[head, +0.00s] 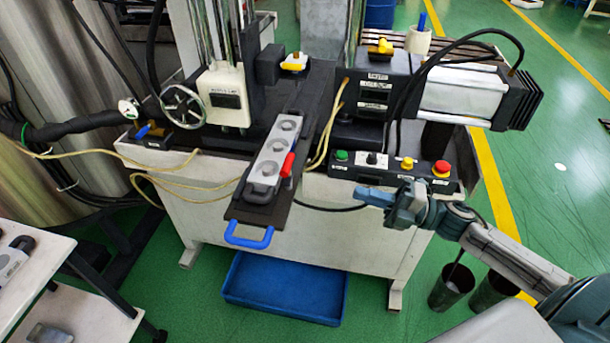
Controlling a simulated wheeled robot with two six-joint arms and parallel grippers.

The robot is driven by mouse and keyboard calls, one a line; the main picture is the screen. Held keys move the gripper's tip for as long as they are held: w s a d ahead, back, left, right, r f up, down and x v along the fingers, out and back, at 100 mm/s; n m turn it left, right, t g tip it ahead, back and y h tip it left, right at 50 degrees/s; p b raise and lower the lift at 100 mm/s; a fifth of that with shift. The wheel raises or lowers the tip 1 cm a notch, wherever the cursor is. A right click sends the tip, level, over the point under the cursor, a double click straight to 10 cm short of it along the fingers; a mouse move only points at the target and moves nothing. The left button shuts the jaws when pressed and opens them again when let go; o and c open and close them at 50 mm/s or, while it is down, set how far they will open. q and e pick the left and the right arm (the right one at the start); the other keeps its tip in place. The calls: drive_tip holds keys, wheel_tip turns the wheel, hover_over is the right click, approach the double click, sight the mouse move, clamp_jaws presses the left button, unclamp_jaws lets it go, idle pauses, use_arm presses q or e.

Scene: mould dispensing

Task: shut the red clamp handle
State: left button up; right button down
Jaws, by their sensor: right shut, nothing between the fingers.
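The red clamp handle (288,165) stands tilted up at the right side of a grey mould (266,169) with several round cavities. The mould lies on a dark sliding plate (243,212) that sticks out over the machine's front edge and has a blue pull handle (248,239). My right gripper (362,196) comes in from the right, shut and empty, in front of the button panel. It is to the right of the red handle and a little lower in the picture, clearly apart from it. My left gripper is not in view.
The button panel (388,174) has green, black, yellow and red controls. A handwheel (183,106) is at the left. A blue bin (284,289) lies under the machine. Two dark cups (451,287) stand at lower right. A white cart (30,262) is at left.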

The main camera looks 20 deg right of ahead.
sight(289, 173)
drive_tip(key=p+x, duration=0.4)
drive_tip(key=x, duration=0.8)
drive_tip(key=shift+w+r+p, duration=0.15)
drive_tip(key=shift+r+p, duration=0.05)
drive_tip(key=shift+p, duration=0.1)
drive_tip(key=shift+w+a, duration=0.35)
drive_tip(key=shift+a, duration=0.25)
drive_tip(key=shift+p, duration=0.3)
drive_tip(key=shift+s+a+m+t+h+p, duration=0.1)
drive_tip(key=shift+a+m+t+h+p, duration=0.05)
drive_tip(key=shift+m+t+h+p, duration=0.4)
